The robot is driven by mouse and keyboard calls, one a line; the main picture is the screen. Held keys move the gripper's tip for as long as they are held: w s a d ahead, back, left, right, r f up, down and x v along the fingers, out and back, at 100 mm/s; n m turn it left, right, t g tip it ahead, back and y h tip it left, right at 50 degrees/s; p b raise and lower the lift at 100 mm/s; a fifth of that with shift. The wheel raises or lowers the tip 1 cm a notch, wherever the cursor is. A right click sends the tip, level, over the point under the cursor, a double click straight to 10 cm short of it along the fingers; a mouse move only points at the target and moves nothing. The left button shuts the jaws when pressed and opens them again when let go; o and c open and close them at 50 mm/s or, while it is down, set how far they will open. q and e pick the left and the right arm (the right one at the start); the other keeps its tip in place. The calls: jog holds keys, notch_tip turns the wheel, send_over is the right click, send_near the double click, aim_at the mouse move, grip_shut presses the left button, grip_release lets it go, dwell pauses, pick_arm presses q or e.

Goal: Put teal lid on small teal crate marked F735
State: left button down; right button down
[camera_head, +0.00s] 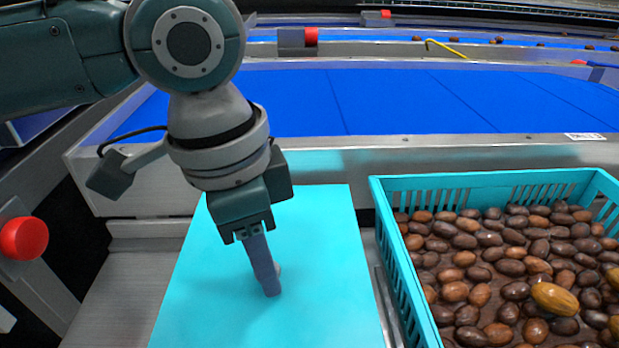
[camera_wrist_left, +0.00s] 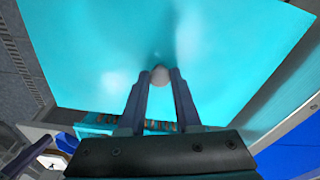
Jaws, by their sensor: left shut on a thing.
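The teal lid (camera_head: 312,275) is a flat bright panel in the lower middle of the head view. It fills most of the left wrist view (camera_wrist_left: 90,55). My left gripper (camera_head: 272,292) points down at its middle. In the left wrist view its fingers (camera_wrist_left: 159,72) are closed on the lid's small pale knob (camera_wrist_left: 160,76). No small crate is clearly seen under the lid, and no F735 mark can be read. I cannot tell whether the lid rests on anything.
An open teal crate (camera_head: 405,267) full of brown dates stands close to the lid's right. A metal-edged conveyor with a blue belt (camera_head: 400,100) runs behind. A red button (camera_head: 23,238) is at the left edge.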

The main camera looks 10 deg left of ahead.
pick_arm(q)
jog(key=shift+c, duration=0.6)
grip_release()
notch_tip(320, 180, up, 7)
jog(key=p, duration=0.9)
